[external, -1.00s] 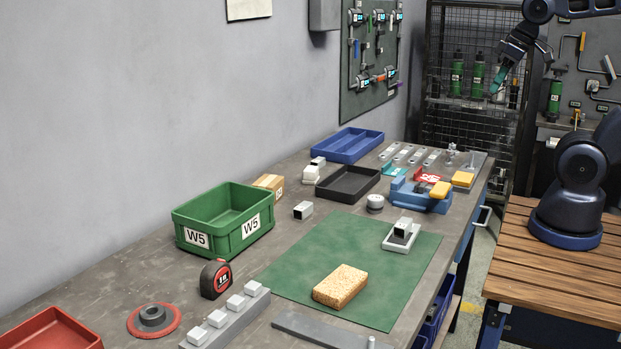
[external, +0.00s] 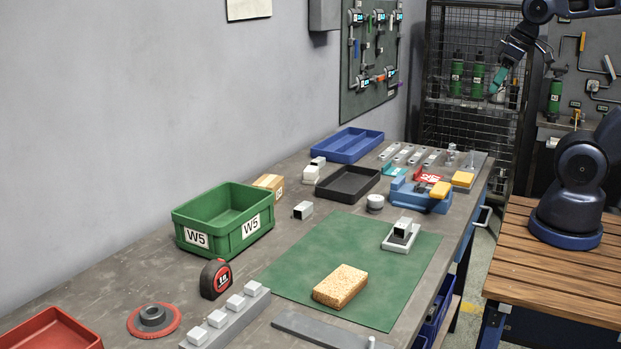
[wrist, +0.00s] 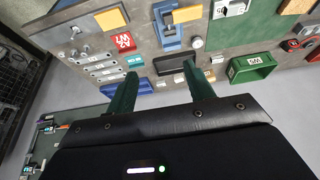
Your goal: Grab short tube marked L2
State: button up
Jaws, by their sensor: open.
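No L2 marking is readable in either view. Several short pale square tubes stand on the workbench. One tube (external: 303,210) lies beside the green bin, open dark end facing out. Another tube (external: 318,161) is by the blue tray, close to a white block (external: 310,173). A further tube (external: 403,227) sits in a white holder (external: 398,242) on the green mat. My gripper (external: 499,80) is high beyond the bench's far right end, apart from all tubes. In the wrist view its two green fingers (wrist: 161,88) are spread with nothing between them.
A green W5 bin (external: 179,226), black tray (external: 325,190), blue tray (external: 366,157) and blue vise (external: 425,203) stand on the bench. A sponge (external: 341,287) lies on the green mat (external: 290,270). A tape measure (external: 215,279) is at the front left.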

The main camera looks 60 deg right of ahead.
jog(key=n+g, duration=0.5)
jog(key=n, duration=1.3)
send_over(302, 207)
notch_tip(302, 207, down, 24)
jog(key=shift+d+f, duration=0.1)
jog(key=shift+f, duration=4.9)
jog(key=c, duration=1.1)
jog(key=shift+r, duration=0.1)
